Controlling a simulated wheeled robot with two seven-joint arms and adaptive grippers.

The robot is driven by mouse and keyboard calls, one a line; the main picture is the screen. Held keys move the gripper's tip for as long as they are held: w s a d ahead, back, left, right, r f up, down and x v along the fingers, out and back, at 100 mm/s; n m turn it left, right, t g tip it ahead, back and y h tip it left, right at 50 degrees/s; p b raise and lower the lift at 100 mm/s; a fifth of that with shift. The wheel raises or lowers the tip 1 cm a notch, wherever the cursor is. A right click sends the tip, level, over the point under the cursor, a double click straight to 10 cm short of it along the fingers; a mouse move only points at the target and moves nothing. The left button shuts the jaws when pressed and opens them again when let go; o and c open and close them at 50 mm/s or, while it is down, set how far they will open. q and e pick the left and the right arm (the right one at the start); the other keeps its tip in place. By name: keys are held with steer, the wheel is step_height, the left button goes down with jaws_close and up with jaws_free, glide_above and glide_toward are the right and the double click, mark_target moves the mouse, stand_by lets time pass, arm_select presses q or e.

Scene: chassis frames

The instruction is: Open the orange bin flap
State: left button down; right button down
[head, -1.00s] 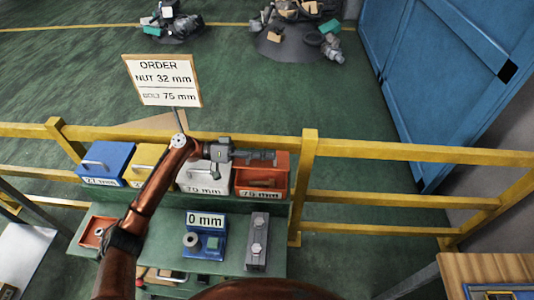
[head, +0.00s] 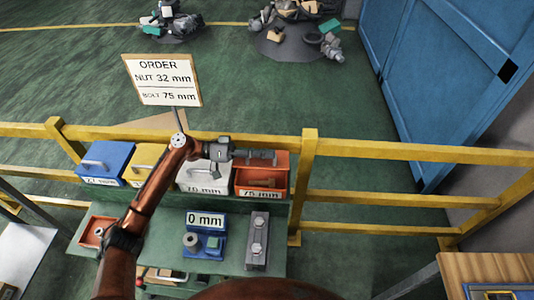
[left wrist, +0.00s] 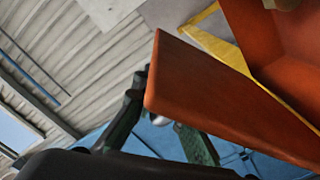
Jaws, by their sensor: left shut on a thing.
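The orange bin (head: 263,194) stands at the right end of the bin row, labelled 75 mm. Its orange flap (head: 279,168) is tilted up at the back, and brown bolt-like pieces show inside the bin. My left gripper (head: 274,157) lies across the flap, shut on it, with the arm reaching in from the left. In the left wrist view the orange flap (left wrist: 225,112) fills the middle and partly covers my dark fingers. The exact hold is hidden. My right gripper is out of view.
A white bin (head: 203,177), a yellow bin (head: 147,160) and a blue bin (head: 105,163) stand to the left. A yellow rail (head: 400,148) runs behind. Below are a blue 0 mm gauge (head: 206,222) and a grey block with bolts (head: 257,240).

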arm_select(q)
steer(key=shift+r, duration=0.1)
steer(key=shift+w+r+n, duration=0.5)
steer(key=shift+w+r, duration=0.05)
steer(key=w+r+n+b, duration=0.2)
steer(key=w+r+n, duration=0.1)
steer(key=w, duration=0.4)
steer(key=shift+w+n, duration=0.2)
steer(key=shift+n, duration=0.6)
steer(key=shift+r, duration=0.1)
steer(key=c, duration=2)
jaws_free()
